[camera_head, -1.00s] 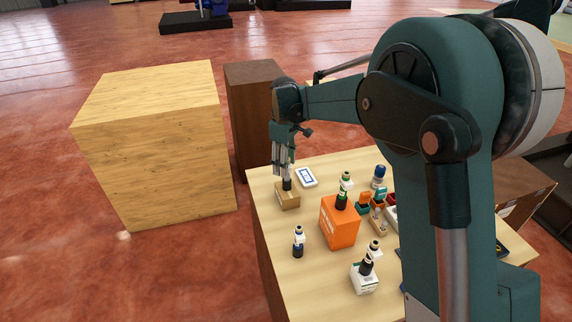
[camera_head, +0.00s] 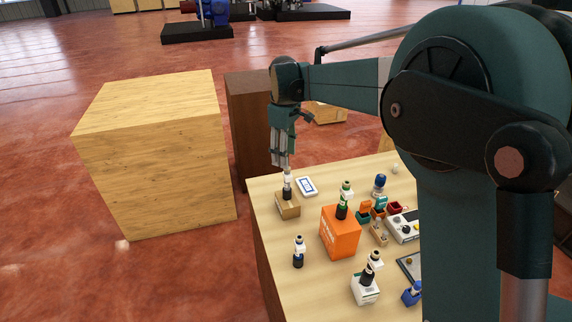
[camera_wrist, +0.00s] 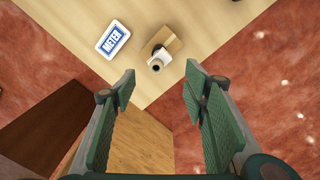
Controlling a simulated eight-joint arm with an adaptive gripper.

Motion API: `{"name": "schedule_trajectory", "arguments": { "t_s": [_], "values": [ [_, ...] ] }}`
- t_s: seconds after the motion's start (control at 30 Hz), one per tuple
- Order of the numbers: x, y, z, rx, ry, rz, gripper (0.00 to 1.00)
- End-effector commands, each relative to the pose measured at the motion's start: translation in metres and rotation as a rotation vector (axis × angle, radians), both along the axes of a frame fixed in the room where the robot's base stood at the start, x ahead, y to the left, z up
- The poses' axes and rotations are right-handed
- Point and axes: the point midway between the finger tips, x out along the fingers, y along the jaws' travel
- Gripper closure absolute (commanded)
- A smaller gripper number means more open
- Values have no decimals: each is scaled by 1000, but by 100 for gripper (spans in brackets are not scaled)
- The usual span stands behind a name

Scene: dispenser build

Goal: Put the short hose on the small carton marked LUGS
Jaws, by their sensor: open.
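The small brown carton (camera_head: 288,208) sits near the table's far left corner. Its lettering is too small to read. A short upright piece (camera_head: 287,187), black below and pale above, stands on it and looks like the short hose. My gripper (camera_head: 281,165) is just above this piece. In the wrist view the carton (camera_wrist: 174,42) and the piece's round end (camera_wrist: 156,66) lie beyond my open fingertips (camera_wrist: 161,80). Nothing is between the fingers, and the piece is free of them.
An orange carton (camera_head: 341,238) and a white carton (camera_head: 365,291) bear similar upright pieces. Another piece (camera_head: 298,252) stands on the table. A meter (camera_head: 307,186) lies behind the brown carton. Small bins and devices fill the right. A large wooden crate (camera_head: 155,150) stands left of the table.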

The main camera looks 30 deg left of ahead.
Motion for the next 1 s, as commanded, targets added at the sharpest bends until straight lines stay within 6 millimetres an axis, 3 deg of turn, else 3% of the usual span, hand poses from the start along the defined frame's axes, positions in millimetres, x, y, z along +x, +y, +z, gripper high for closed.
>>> {"name": "schedule_trajectory", "arguments": {
  "t_s": [0.3, 1.0],
  "values": [
    [-1, 0, 30, 0, 0, 0, 56],
    [-1, 0, 32, 0, 0, 0, 56]
  ]
}}
